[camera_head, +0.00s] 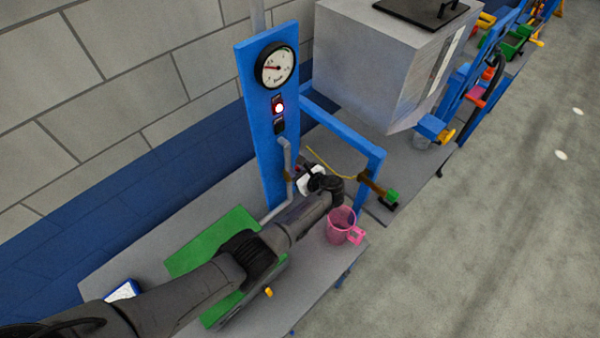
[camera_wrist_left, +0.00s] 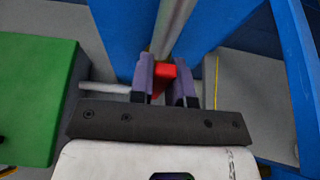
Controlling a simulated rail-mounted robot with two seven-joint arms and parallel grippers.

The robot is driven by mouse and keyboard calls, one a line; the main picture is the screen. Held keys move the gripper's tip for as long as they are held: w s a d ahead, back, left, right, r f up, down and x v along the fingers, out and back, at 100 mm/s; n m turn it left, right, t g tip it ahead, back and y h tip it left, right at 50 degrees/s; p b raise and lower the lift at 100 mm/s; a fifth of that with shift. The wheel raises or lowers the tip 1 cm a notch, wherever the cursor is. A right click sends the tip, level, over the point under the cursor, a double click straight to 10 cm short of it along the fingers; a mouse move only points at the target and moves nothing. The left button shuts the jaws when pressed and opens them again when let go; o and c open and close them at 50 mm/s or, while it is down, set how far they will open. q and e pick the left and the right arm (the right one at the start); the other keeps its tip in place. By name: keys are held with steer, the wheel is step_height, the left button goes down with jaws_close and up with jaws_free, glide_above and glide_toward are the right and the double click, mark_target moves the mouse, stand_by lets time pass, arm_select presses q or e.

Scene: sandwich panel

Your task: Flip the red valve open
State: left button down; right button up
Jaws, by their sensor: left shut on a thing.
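The red valve handle (camera_wrist_left: 166,69) sits between the two purple-grey fingers of my left gripper (camera_wrist_left: 164,82) in the left wrist view. The fingers are shut on it, beside a grey pipe (camera_wrist_left: 174,25) on the blue panel. In the head view my left gripper (camera_head: 311,180) is at the lower part of the blue panel (camera_head: 258,110), near the bent grey pipe (camera_head: 290,165). There my arm and wrist hide most of the valve. My right gripper is not in view.
A pink mug (camera_head: 341,225) stands on the grey table right of my wrist. A green block (camera_head: 215,240) lies under my forearm. A blue frame (camera_head: 371,185) stands to the right.

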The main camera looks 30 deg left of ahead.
arm_select(q)
steer(key=shift+f, duration=0.1)
stand_by(0.3)
steer(key=c, duration=1.1)
jaws_free()
steer(key=shift+w, duration=0.1)
steer(key=shift+d, duration=0.1)
steer(key=v, duration=1.3)
steer(key=shift+d+r, duration=0.2)
steer(key=shift+d, duration=0.1)
